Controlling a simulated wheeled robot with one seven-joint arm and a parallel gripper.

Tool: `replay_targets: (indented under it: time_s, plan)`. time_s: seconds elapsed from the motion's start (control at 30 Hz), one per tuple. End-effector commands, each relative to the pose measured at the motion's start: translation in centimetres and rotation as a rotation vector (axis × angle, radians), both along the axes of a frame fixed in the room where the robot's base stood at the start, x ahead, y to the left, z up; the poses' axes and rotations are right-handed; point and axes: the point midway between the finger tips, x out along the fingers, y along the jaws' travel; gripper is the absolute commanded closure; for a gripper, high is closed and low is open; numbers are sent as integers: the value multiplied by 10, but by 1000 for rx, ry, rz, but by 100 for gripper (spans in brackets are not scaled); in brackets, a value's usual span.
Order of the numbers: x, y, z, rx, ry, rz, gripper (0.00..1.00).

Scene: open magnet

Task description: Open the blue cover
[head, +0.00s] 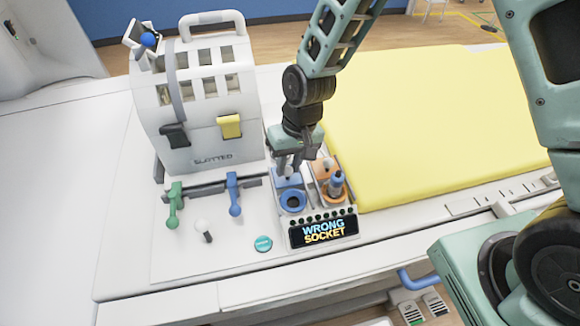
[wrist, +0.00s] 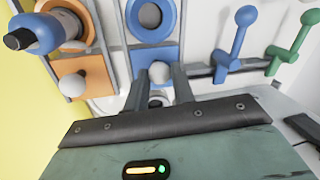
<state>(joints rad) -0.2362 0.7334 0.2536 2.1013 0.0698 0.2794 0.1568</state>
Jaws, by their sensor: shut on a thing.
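The blue cover (wrist: 140,62) is a flat square plate with a white ball knob (wrist: 160,71). It also shows in the head view (head: 285,182), partly under my gripper. My gripper (head: 290,164) points down over it, and in the wrist view its two fingers are closed around the knob. The blue ring socket (head: 292,201) lies beside the cover on the near side, with its round hole uncovered.
A blue plug (head: 337,186) stands in the orange socket; the orange cover (wrist: 84,72) has its own white knob. A display (head: 323,231) reads "WRONG SOCKET". The slotted white box (head: 205,150), green lever (head: 173,205) and blue lever (head: 234,194) stand left. A yellow pad (head: 430,120) lies right.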

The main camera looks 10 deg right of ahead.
Motion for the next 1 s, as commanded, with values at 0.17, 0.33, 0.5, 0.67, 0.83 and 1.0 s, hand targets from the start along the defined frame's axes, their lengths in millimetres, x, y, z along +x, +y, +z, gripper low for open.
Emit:
replay_targets:
  time_s: [0.17, 0.33, 0.5, 0.67, 0.83, 1.0]
  plan:
    - [0, 0, 0, 0, 0, 2, 54]
    - [-1, 0, 0, 0, 1, 1, 54]
    - [0, -1, 6, 0, 0, 1, 54]
    - [2, -5, 27, 1, -5, -1, 54]
    - [4, -13, 63, 1, -7, 0, 54]
    - [5, -20, 103, 2, -8, -2, 54]
